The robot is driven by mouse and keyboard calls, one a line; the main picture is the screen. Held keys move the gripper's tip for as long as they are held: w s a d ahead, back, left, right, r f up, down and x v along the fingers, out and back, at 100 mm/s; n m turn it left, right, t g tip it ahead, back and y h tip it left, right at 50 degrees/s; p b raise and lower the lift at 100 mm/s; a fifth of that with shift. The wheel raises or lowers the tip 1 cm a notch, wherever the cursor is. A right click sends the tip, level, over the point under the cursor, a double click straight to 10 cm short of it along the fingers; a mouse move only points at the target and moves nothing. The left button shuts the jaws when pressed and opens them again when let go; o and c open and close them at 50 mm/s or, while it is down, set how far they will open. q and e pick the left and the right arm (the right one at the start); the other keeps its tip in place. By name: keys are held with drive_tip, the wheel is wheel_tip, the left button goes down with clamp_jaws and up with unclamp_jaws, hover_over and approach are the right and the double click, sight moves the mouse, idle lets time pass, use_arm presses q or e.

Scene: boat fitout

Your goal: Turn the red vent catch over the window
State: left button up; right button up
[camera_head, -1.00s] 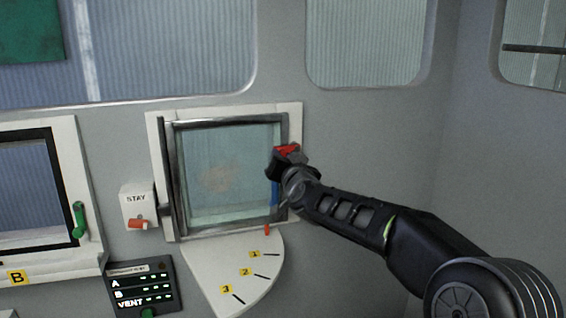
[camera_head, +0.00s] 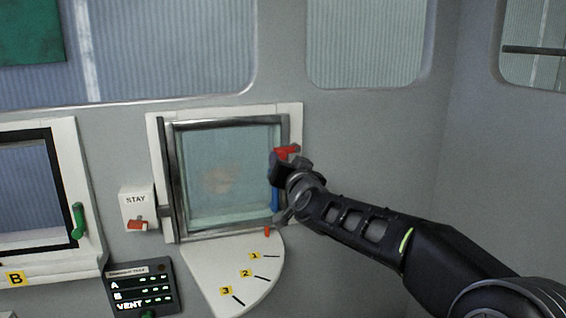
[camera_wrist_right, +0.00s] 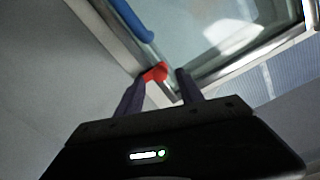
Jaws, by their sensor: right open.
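The red catch (camera_head: 287,151) sits at the upper right side of the small window's frame (camera_head: 296,128) in the head view. It also shows in the right wrist view (camera_wrist_right: 155,73), between the fingertips. My right gripper (camera_head: 279,166) is at the catch, just below it in the head view, and hides part of it. In the right wrist view my right gripper (camera_wrist_right: 161,77) has its fingers apart, one on each side of the catch. I cannot tell whether either finger touches it. My left gripper is not in view.
A blue handle (camera_head: 275,197) runs down the window's right side below the catch. A white quadrant plate (camera_head: 222,277) marked 1, 2, 3 juts out under the window. A STAY box (camera_head: 136,199) with a red lever (camera_head: 138,225) and a dark VENT panel (camera_head: 143,288) are left.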

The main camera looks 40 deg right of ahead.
drive_tip(key=v, duration=0.5)
idle(0.5)
